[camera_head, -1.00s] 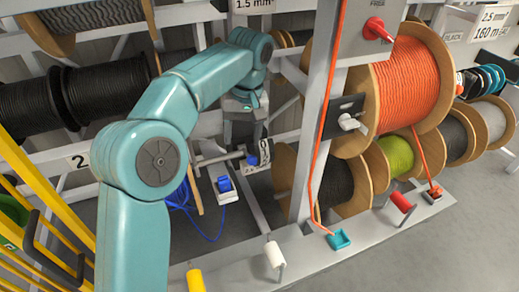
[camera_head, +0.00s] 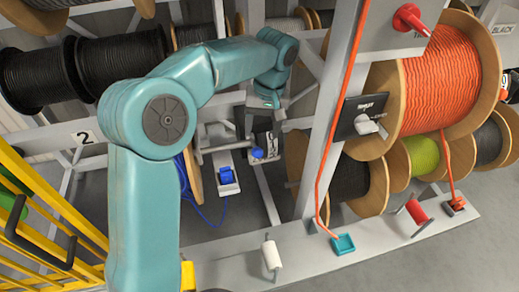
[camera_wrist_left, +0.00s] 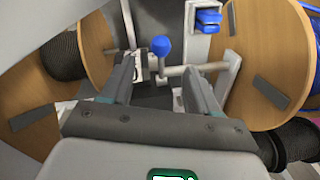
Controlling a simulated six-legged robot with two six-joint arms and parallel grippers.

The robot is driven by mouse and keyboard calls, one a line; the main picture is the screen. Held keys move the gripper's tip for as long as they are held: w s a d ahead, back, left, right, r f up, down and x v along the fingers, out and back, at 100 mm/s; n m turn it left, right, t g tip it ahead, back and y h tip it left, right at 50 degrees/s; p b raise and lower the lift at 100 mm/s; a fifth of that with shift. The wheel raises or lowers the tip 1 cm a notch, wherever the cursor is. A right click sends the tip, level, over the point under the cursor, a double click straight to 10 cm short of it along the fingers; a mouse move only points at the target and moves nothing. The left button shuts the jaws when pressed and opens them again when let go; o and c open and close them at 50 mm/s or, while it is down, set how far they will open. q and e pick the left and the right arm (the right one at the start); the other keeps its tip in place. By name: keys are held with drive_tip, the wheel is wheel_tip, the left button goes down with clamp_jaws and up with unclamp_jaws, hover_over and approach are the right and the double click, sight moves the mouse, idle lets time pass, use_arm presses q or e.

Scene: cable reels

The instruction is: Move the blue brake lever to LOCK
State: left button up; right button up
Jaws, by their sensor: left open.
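The blue brake lever shows as a round blue knob (camera_head: 257,153) just below my left gripper in the head view. In the left wrist view the blue knob (camera_wrist_left: 161,46) stands ahead, between the lines of the two fingers, with a grey bar beside it. My left gripper (camera_wrist_left: 158,80) is open, with nothing seen between its fingers. In the head view my left gripper (camera_head: 260,138) is close to the knob; whether it touches cannot be told. The lever's lower part and any LOCK marking are hidden or too small to read. My right gripper is not in view.
A blue block on a white plate (camera_head: 228,186) is left of the lever. A wooden reel flange (camera_wrist_left: 265,60) stands to the right in the wrist view. A grey frame post (camera_head: 330,120) and an orange cable reel (camera_head: 440,80) are at right. Yellow rails (camera_head: 40,200) stand left.

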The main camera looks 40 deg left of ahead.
sight(258, 151)
use_arm(q)
drive_tip(key=f, duration=0.2)
drive_tip(key=a+f, duration=0.1)
drive_tip(key=f, duration=0.1)
drive_tip(key=shift+w+a+f, duration=0.15)
drive_tip(key=shift+f, duration=0.25)
drive_tip(key=f, duration=0.1)
drive_tip(key=s+f, duration=0.1)
drive_tip(key=f+p, duration=0.1)
drive_tip(key=shift+s+d+f, duration=0.15)
drive_tip(key=shift+s+d, duration=0.1)
drive_tip(key=shift+d, duration=0.1)
drive_tip(key=shift+w+a+f, duration=0.25)
drive_tip(key=shift+w+f, duration=0.05)
drive_tip(key=shift+f, duration=0.25)
drive_tip(key=shift+w+a+f, duration=0.2)
drive_tip(key=shift+w+f, duration=0.05)
drive_tip(key=shift+f, duration=0.25)
drive_tip(key=shift+s+d+r, duration=0.35)
drive_tip(key=shift+s+r, duration=0.05)
drive_tip(key=shift+s, duration=0.05)
drive_tip(key=c, duration=0.4)
drive_tip(key=shift+w+a+f, duration=0.15)
drive_tip(key=shift+w+a, duration=0.05)
drive_tip(key=shift+w, duration=0.05)
clamp_jaws()
